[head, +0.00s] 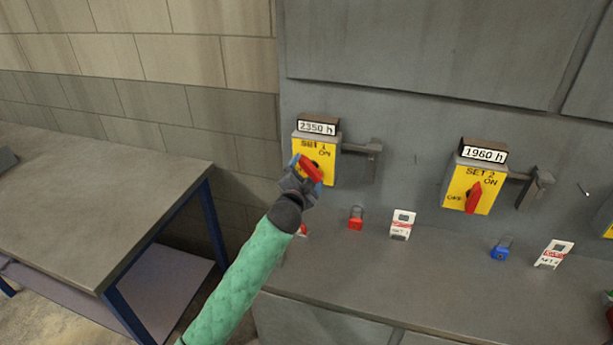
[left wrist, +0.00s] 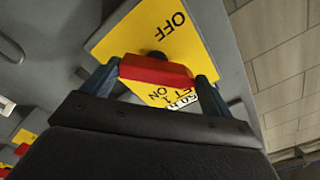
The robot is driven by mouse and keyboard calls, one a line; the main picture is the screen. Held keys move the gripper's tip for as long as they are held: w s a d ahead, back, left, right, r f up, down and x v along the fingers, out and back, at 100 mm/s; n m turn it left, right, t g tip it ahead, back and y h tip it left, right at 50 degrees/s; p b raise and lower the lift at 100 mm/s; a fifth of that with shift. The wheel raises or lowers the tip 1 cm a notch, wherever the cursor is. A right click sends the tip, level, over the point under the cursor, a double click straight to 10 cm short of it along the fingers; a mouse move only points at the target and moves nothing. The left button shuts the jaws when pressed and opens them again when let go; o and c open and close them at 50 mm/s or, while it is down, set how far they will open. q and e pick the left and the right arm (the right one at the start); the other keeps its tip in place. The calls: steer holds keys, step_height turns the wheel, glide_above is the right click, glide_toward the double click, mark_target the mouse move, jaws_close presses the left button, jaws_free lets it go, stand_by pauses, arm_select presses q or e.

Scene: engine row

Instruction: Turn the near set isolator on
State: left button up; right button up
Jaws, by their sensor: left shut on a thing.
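The SET 1 isolator is a yellow plate (head: 328,168) with a red rotary handle (head: 311,168), under a "2350 h" display, on the left of the grey cabinet. My left gripper (head: 304,172) is shut on this red handle and covers the plate's lower left. In the left wrist view the red handle (left wrist: 157,71) lies between the two blue-grey fingertips, in front of the yellow plate (left wrist: 150,35) with OFF and ON printed on it. The handle is tilted in the head view; I cannot tell exactly which mark it points at. My right gripper is not in view.
A SET 2 isolator (head: 472,188) with its own red handle is further right. Grey levers (head: 364,160) stick out beside the plates. Red (head: 356,218) and blue (head: 501,249) padlocks and white tags (head: 402,224) are on the ledge below. A grey bench (head: 95,205) is at left.

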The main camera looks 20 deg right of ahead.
arm_select(q)
steer(key=m, duration=0.3)
steer(key=shift+m, duration=0.8)
steer(key=shift+d+m, duration=0.1)
steer(key=shift+m, duration=0.3)
steer(key=shift+s+m, duration=0.1)
steer(key=shift+m, duration=1.3)
steer(key=o, duration=0.8)
steer(key=shift+d, duration=0.1)
steer(key=shift+s, duration=0.1)
steer(key=shift+s+a+f, duration=0.1)
steer(key=shift+s+a, duration=0.2)
steer(key=shift+b+v, duration=1.65)
steer(key=shift+v, duration=1.8)
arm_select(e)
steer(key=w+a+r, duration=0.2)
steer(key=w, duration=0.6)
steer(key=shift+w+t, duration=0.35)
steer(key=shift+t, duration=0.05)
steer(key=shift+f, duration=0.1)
